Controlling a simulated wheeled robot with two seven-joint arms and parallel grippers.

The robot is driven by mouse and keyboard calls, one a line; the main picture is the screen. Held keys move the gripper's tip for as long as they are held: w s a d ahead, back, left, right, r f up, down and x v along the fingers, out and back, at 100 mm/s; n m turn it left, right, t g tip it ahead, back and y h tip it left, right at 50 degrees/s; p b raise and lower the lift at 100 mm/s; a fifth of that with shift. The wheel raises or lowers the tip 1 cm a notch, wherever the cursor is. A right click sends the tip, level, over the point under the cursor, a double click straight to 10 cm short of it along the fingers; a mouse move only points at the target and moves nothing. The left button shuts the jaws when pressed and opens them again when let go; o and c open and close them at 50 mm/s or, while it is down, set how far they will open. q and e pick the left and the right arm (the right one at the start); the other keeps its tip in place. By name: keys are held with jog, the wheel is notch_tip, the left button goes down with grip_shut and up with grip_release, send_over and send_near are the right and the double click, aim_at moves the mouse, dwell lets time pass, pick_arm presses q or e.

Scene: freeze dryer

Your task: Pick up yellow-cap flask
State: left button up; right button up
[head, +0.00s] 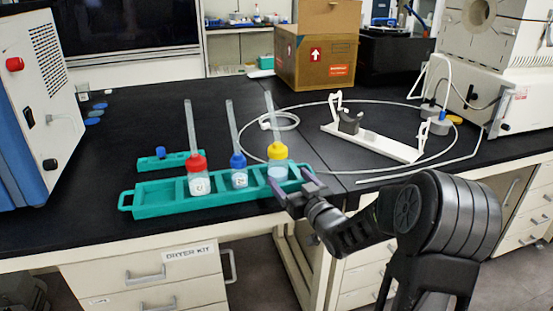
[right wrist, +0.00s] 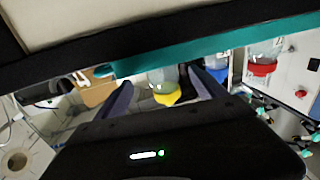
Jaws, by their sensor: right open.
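The yellow-cap flask (head: 277,153) stands upright at the right end of the green rack (head: 150,210), with a tall thin tube rising from its cap. My right gripper (head: 294,184) is open at the rack's right end, just in front and to the right of this flask. In the right wrist view the picture is turned over, and the yellow cap (right wrist: 167,98) shows between the two spread fingers of the right gripper (right wrist: 160,78). I cannot tell whether a finger touches the flask. My left gripper is not in view.
A red-cap flask (head: 197,163) and a blue-cap flask (head: 238,161) stand in the same rack to the left. A small green rack (head: 170,161) lies behind. A white stand (head: 375,143) and tubing are at the right, a cardboard box (head: 316,62) at the back.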

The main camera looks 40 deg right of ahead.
aim_at(277, 167)
jog(key=shift+w+d, duration=0.25)
jog(key=shift+w, duration=1)
jog(key=w, duration=0.5)
jog(key=shift+w+d+f, duration=0.1)
jog(key=shift+d, duration=0.2)
jog(key=shift+c, duration=0.3)
grip_shut()
